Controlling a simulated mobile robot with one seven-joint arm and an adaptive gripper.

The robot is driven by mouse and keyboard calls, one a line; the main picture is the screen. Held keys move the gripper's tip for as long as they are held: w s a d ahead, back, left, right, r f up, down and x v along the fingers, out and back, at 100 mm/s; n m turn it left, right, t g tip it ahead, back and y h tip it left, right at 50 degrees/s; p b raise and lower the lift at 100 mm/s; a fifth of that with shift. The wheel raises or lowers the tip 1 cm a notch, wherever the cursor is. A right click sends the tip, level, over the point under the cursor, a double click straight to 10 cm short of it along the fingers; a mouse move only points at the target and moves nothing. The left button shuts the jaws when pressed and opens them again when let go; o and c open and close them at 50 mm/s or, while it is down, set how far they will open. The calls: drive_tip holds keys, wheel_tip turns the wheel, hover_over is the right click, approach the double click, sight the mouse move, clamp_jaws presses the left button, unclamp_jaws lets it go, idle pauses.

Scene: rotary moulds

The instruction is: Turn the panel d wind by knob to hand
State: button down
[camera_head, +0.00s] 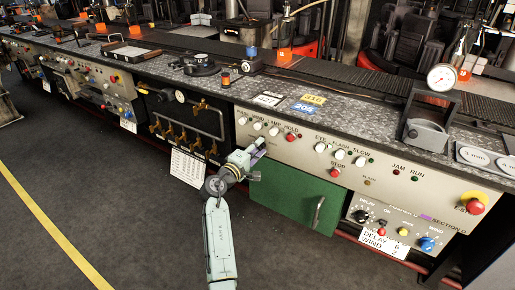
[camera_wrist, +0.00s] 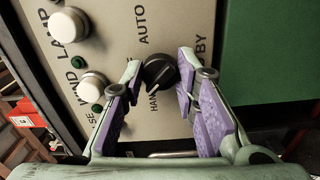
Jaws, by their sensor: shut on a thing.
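The black knob (camera_wrist: 159,72) sits on a beige panel (camera_wrist: 205,18) in the wrist view. The words AUTO and HAND, and the ending BY, are printed around it; part of the lettering is covered by my fingers. My gripper (camera_wrist: 158,70) is shut on the knob, with one purple-padded finger on each side.
White buttons (camera_wrist: 68,24) and small green lamps are left of the knob. A green door (camera_head: 290,198) with a handle is below the panel. Brass pipework (camera_head: 180,132) is left of my gripper. A lower panel with a blue knob (camera_head: 427,243) is at right. Floor in front is clear.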

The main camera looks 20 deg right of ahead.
drive_tip(key=c, duration=1.2)
unclamp_jaws()
drive_tip(key=shift+c, duration=0.2)
drive_tip(key=v, duration=1.2)
